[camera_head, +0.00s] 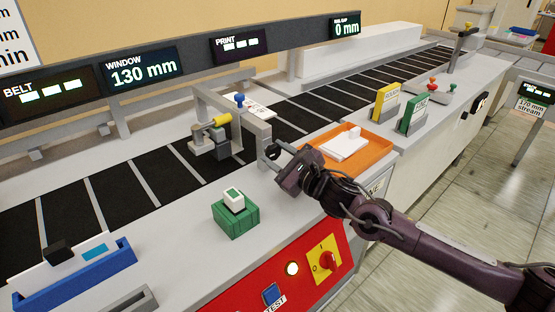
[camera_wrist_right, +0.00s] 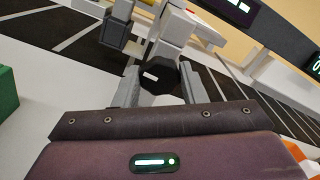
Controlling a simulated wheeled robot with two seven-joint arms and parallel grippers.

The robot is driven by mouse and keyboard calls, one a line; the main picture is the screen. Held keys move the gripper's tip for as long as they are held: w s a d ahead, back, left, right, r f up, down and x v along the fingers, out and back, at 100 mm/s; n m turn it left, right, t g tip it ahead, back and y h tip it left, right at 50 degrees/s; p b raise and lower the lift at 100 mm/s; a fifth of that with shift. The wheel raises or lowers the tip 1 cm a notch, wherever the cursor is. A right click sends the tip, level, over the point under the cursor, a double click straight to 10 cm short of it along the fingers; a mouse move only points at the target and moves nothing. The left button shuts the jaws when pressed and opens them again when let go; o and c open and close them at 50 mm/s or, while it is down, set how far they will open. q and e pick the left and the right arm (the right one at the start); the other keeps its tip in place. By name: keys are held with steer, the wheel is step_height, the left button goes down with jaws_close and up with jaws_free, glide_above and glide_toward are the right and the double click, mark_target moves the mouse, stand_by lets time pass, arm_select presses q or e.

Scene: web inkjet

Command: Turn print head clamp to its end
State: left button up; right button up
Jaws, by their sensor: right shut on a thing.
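The print head clamp shows as a black faceted knob (camera_wrist_right: 158,75) with a small white mark, on the grey print head bracket (camera_head: 255,128). My right gripper (camera_head: 277,153) is at the front of the bracket. In the right wrist view its two grey fingers (camera_wrist_right: 160,88) stand on either side of the knob and are shut on it. In the head view the knob is small and partly hidden by the fingers. The print head with a yellow cylinder (camera_head: 215,123) and a blue knob (camera_head: 240,99) sit on the bracket over the belt. My left gripper is not in view.
The dark belt (camera_head: 135,192) runs behind the bracket. An orange tray (camera_head: 372,155) with white cards is right of my gripper. A green block (camera_head: 236,220) stands to its left. The red panel (camera_head: 300,277) with a rotary switch is below. Displays read window 130 mm and 0 mm.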

steer(key=o, duration=1)
